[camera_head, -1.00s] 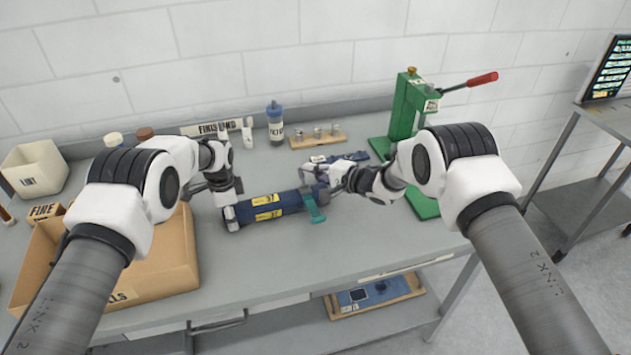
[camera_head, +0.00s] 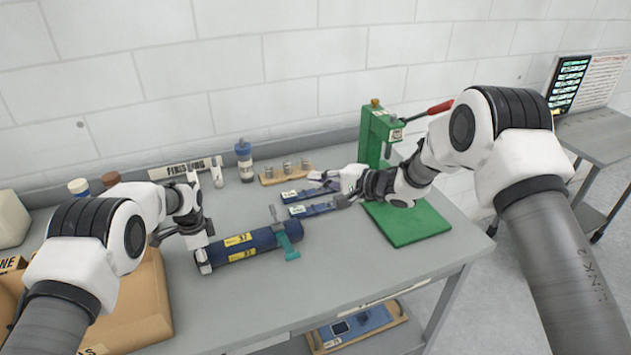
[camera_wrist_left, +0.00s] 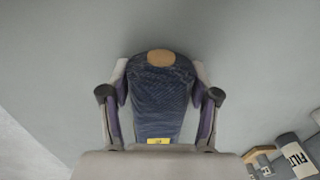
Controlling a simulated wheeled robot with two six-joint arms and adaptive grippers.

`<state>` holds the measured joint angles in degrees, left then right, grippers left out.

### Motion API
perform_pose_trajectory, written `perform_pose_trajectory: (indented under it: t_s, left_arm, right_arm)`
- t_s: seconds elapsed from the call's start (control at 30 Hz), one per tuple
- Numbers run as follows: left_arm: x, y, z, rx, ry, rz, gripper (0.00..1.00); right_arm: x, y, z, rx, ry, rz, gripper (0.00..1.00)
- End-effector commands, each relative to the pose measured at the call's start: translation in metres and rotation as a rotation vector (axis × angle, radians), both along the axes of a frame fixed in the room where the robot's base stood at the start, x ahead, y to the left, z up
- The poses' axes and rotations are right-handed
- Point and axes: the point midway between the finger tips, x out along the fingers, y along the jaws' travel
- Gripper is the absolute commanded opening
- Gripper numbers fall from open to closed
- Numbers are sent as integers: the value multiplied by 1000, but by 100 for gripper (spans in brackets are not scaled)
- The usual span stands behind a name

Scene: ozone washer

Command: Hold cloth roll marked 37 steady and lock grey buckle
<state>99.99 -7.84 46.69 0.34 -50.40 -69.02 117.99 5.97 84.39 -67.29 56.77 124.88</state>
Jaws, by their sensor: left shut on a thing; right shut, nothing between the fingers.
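The dark blue cloth roll (camera_head: 250,244) with yellow labels lies on the bench; its number looks like 37. My left gripper (camera_head: 204,256) is shut around the roll's left end. The left wrist view shows the quilted roll (camera_wrist_left: 160,95) between both fingers, with its round tan end visible. A teal clip (camera_head: 290,250) sits around the roll near its right end, with a small dark grey piece (camera_head: 273,213) standing up behind it. I cannot tell whether this is the buckle or whether it is locked. My right gripper (camera_head: 325,187) is shut and empty, behind and right of the roll, apart from it.
Blue labelled strips (camera_head: 312,208) lie close to my right gripper. A green press (camera_head: 378,140) with a red-handled lever stands at the right. A blue-capped bottle (camera_head: 244,160) and a wooden block with metal pieces (camera_head: 286,172) stand behind. A cardboard box (camera_head: 140,300) is at left.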

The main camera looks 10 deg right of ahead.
Motion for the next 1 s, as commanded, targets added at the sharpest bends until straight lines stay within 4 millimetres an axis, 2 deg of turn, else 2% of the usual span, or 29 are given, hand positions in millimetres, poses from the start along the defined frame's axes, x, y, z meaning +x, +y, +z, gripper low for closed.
perform_pose_trajectory:
  t_s: [0.13, 0.17, 0.2, 0.23, 0.53, 0.63, 0.77, 1.0]
  left_arm:
    - [0, 0, -1, 0, 1, 0, 2]
    - [0, 0, -1, 0, 1, 0, 72]
    - [0, 0, -1, 0, 1, 0, 86]
    - [0, 0, -1, 0, 1, 0, 90]
    - [0, 0, 0, 0, 0, 0, 90]
    - [0, 0, 7, 0, -1, 0, 90]
    - [0, 0, 31, 0, -3, 1, 90]
    - [-4, -1, 92, 0, -1, 0, 90]
  right_arm:
    - [0, 0, 0, 0, 0, 0, 0]
    - [0, 0, 0, 0, 0, 0, 0]
    - [0, 0, 0, 0, 0, 0, 0]
    - [0, 0, 0, 0, 0, 0, 0]
    - [0, 0, 0, 0, 0, 0, 0]
    - [0, 0, 0, 0, 0, 0, 0]
    - [0, 0, 0, 0, 0, 0, 0]
    - [0, 0, 0, 0, 0, 0, 0]
